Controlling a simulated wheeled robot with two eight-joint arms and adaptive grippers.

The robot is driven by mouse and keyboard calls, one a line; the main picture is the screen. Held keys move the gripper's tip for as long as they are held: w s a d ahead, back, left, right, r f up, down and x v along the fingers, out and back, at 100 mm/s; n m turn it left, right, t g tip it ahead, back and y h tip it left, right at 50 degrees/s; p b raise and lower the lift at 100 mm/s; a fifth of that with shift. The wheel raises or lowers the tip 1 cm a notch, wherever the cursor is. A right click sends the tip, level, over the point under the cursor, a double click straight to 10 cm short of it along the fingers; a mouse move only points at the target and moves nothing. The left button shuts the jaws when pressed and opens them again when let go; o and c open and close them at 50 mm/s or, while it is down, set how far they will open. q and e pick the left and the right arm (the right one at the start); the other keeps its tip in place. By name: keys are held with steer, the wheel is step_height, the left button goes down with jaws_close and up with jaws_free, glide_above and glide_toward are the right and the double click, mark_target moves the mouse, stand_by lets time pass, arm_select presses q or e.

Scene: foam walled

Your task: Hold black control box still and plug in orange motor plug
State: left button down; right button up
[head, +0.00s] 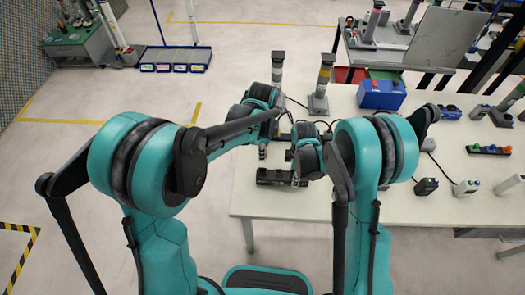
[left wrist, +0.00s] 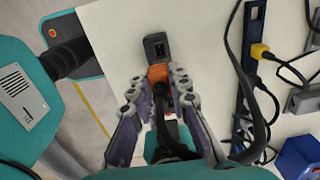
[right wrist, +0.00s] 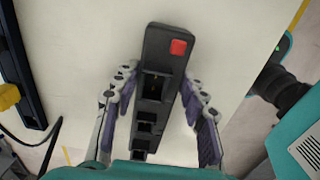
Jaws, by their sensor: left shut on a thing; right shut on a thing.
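The black control box (head: 270,177) lies on the white table near its front edge. In the right wrist view the box (right wrist: 160,62) shows a red square at one end and a row of open sockets. My right gripper (right wrist: 160,85) is shut across it, one finger on each long side; it also shows in the head view (head: 299,180). My left gripper (left wrist: 157,80) is shut on the orange motor plug (left wrist: 158,73), with its cable running back between the fingers.
A dark power strip with a yellow plug (left wrist: 259,51) lies beside the work spot, with loose black cables around it. White table surface (head: 335,210) is free in front.

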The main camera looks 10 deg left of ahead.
arm_select(q)
steer(key=shift+f, duration=2.9)
steer(key=shift+f, duration=1.4)
steer(key=c, duration=1.4)
jaws_free()
steer(key=shift+o, duration=0.2)
step_height(320, 180, up, 12)
